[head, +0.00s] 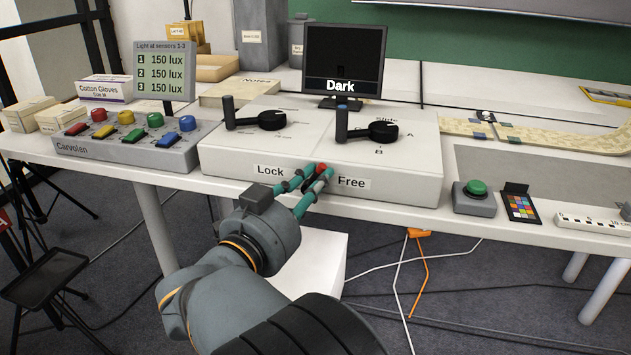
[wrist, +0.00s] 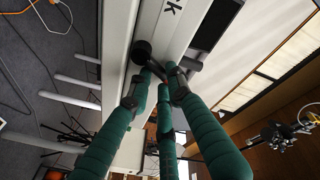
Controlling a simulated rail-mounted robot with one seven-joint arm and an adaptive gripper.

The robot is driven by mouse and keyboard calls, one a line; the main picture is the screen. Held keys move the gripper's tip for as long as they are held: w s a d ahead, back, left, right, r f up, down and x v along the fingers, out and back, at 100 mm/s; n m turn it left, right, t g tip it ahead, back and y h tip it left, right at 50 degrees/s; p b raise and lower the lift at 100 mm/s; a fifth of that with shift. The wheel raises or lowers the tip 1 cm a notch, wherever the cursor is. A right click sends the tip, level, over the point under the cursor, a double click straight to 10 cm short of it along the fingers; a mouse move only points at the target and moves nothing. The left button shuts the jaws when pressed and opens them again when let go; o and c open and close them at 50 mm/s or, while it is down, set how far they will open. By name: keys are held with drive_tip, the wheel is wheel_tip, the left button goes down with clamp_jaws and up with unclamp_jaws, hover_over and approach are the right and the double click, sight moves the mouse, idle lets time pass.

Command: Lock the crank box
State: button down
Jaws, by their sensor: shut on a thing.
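The crank box (head: 225,160) is a wide white box on the table with two black cranks on top, the left crank (head: 270,120) and the right crank (head: 382,131). Its front carries a "Lock" label (head: 270,170) at left and a "Free" label (head: 351,182) at right. My gripper (head: 312,176) has its green fingers closed on a small lock lever with a red part (head: 321,168) between the labels. In the wrist view the fingers (wrist: 165,80) meet at the lever beside a round black hub (wrist: 143,49). The fingers hide much of the lever, so its exact angle is unclear.
A panel with coloured buttons (head: 125,140) stands left of the box. A monitor reading "Dark" (head: 343,62) stands behind it. A green button box (head: 475,198) and a colour card (head: 520,206) lie to the right. The table's front edge runs just below the box.

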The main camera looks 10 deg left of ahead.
sight(300, 165)
drive_tip(key=n, duration=0.2)
drive_tip(key=shift+a+r+n+t, duration=0.15)
drive_tip(key=shift+a+n+t, duration=0.15)
drive_tip(key=shift+a, duration=0.1)
drive_tip(key=a+n, duration=0.1)
drive_tip(key=n, duration=0.3)
drive_tip(key=a+n+t+y, duration=0.1)
drive_tip(key=n, duration=0.2)
drive_tip(key=a+n+t+y, duration=0.1)
drive_tip(key=n, duration=0.3)
drive_tip(key=shift+f+n, duration=0.25)
drive_tip(key=shift+n, duration=0.05)
drive_tip(key=shift+y, duration=0.3)
drive_tip(key=c, duration=1.9)
unclamp_jaws()
drive_tip(key=shift+o, duration=0.2)
drive_tip(key=v, duration=0.7)
drive_tip(key=shift+s, duration=0.2)
drive_tip(key=shift+f, duration=0.1)
